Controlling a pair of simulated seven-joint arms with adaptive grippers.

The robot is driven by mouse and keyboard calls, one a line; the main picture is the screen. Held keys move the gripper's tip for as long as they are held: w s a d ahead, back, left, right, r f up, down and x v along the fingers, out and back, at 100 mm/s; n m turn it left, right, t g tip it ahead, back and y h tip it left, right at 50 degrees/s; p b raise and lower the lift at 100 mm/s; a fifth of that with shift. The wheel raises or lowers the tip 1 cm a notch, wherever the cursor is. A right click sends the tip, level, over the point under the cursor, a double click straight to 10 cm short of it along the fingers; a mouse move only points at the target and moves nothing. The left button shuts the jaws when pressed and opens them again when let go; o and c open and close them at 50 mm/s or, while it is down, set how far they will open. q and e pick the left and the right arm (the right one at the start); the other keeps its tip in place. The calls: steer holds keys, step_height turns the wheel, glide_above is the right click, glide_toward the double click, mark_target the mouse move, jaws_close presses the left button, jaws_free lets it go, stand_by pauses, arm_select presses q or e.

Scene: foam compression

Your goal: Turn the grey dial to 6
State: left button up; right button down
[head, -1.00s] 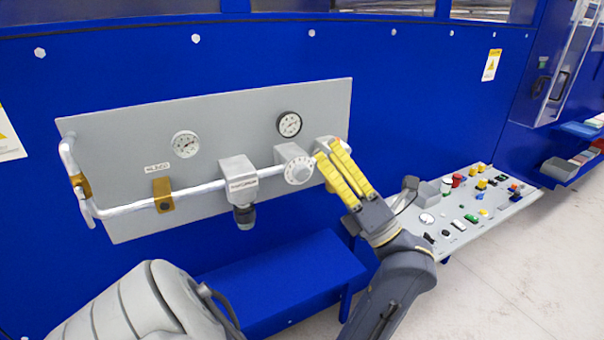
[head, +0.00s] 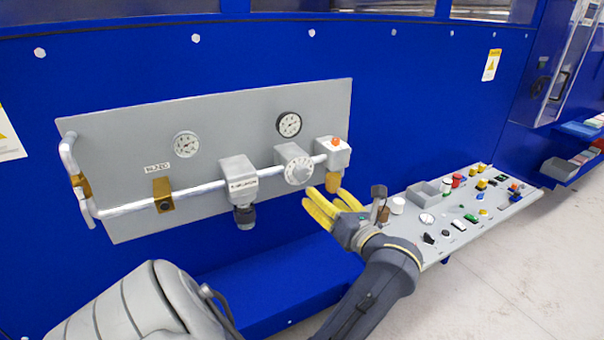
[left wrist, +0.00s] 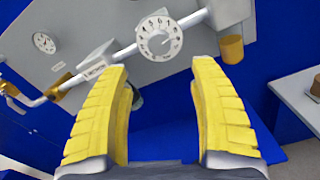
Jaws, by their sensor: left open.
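The grey dial (head: 293,165) is a round knob with a numbered white face, mounted on the pipe at the right part of the grey panel. In the left wrist view the dial (left wrist: 160,38) sits just beyond and between the fingertips. Its numbers are too small to tell the setting surely. My left gripper (head: 323,202) has yellow ribbed fingers and is open and empty, below and slightly right of the dial, apart from it. In the wrist view the two fingers (left wrist: 160,72) stand wide apart. My right gripper is not in view.
Right of the dial is a grey block (head: 333,150) with an orange top and a brown-yellow cylinder below. Left of it is a labelled valve block (head: 240,178). Two gauges (head: 289,124) sit above. A control desk (head: 470,205) with several buttons is at right.

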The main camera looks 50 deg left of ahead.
mark_target(304, 176)
arm_select(q)
steer(key=x, duration=1.2)
steer(key=shift+a, duration=0.2)
steer(key=c, duration=1.3)
